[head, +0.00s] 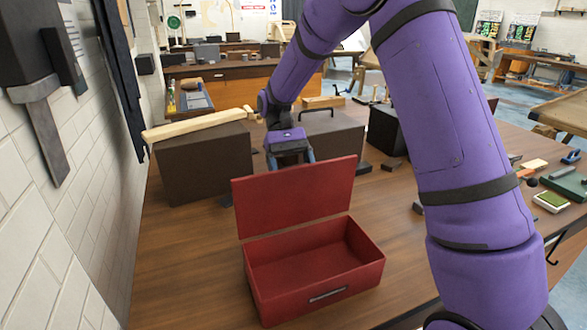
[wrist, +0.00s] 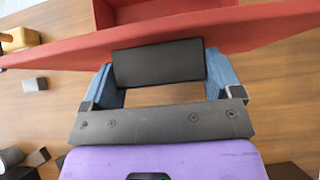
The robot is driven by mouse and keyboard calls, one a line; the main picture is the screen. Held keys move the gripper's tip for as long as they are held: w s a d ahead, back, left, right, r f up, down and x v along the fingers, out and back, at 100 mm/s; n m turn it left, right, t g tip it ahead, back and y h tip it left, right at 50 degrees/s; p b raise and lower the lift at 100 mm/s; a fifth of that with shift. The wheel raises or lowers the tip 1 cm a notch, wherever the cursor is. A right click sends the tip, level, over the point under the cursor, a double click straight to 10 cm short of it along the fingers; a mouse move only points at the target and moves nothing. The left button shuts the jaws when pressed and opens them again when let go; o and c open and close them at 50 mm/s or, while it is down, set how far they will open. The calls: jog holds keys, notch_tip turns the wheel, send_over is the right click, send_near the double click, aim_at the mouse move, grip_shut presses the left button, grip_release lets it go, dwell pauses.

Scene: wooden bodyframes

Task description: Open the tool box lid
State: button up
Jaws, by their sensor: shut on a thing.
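The red tool box (head: 315,292) sits on the wooden table with its inside open to the head view and empty. Its red lid (head: 295,198) stands raised, nearly upright, along the box's far side. In the wrist view the lid (wrist: 55,54) crosses the top, with part of the box (wrist: 145,10) beyond it. My gripper (wrist: 158,75) is behind the lid, its blue fingers on either side of a dark block that looks like the lid's handle (wrist: 158,62). It is shut on that handle. In the head view the lid hides the fingertips.
A dark brown box (head: 205,168) with a wooden piece on top stands at left, near the wall. A grey box (head: 335,140) stands behind the lid. The table left of the tool box is clear.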

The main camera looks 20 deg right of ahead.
jog(key=shift+w+f, duration=0.15)
jog(key=shift+w, duration=0.15)
jog(key=o, duration=1.1)
jog(key=v, duration=1)
jog(key=shift+w+r, duration=0.3)
